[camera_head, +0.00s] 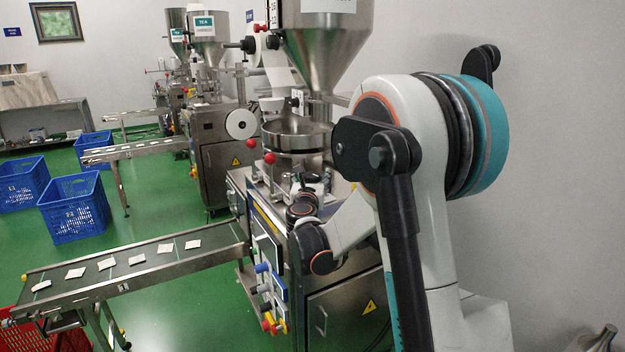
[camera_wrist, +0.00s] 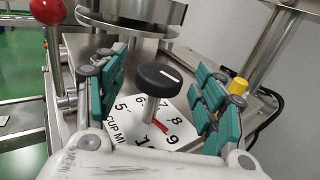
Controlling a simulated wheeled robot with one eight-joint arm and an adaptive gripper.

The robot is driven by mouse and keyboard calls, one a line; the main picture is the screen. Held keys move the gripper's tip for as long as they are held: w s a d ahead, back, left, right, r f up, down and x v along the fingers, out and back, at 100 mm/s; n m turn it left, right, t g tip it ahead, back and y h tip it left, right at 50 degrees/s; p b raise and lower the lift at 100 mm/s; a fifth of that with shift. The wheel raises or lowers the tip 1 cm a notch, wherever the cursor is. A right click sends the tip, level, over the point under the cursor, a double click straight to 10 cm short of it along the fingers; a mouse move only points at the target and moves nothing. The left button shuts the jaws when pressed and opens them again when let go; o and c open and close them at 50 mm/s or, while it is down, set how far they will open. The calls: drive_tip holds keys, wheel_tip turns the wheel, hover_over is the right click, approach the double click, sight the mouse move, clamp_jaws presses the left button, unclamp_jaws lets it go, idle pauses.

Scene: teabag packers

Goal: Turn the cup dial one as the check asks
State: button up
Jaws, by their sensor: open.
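The cup dial is a black round knob (camera_wrist: 160,77) with a white line on its top, on a metal stem in the wrist view. Under it lies a white scale plate (camera_wrist: 125,128) lettered "CUP M", with numbers including 5 to 9. A red pointer (camera_wrist: 160,126) by the stem's foot points toward the 9. My gripper (camera_wrist: 161,70) is open, its teal-padded fingers on either side of the knob with gaps to it. In the head view my gripper (camera_head: 305,185) is over the near machine's top; the dial cannot be made out there.
A red ball knob (camera_wrist: 46,12) on a rod stands at left and a yellow cap (camera_wrist: 238,86) at right. A steel round pan (camera_head: 297,135) sits behind. A conveyor (camera_head: 130,283) carries several teabags. Blue crates (camera_head: 75,215) stand on the green floor.

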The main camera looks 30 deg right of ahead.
drive_tip(key=shift+x, duration=1.2)
drive_tip(key=c, duration=1.1)
drive_tip(key=shift+s+n+t+y, duration=0.1)
drive_tip(key=shift+n+t+y, duration=0.2)
drive_tip(key=shift+y, duration=0.1)
drive_tip(key=n+t+y, duration=0.1)
drive_tip(key=y, duration=0.1)
drive_tip(key=n+t+y, duration=0.1)
drive_tip(key=n+y, duration=0.1)
drive_tip(key=y, duration=0.1)
drive_tip(key=shift+d+n, duration=0.2)
drive_tip(key=shift+n, duration=0.1)
drive_tip(key=n+y, duration=0.2)
drive_tip(key=y, duration=0.2)
drive_tip(key=n+y, duration=0.3)
drive_tip(key=y, duration=0.1)
drive_tip(key=shift+a+y, duration=0.1)
drive_tip(key=shift+y, duration=0.2)
drive_tip(key=shift+n+y, duration=0.3)
drive_tip(key=shift+n, duration=0.1)
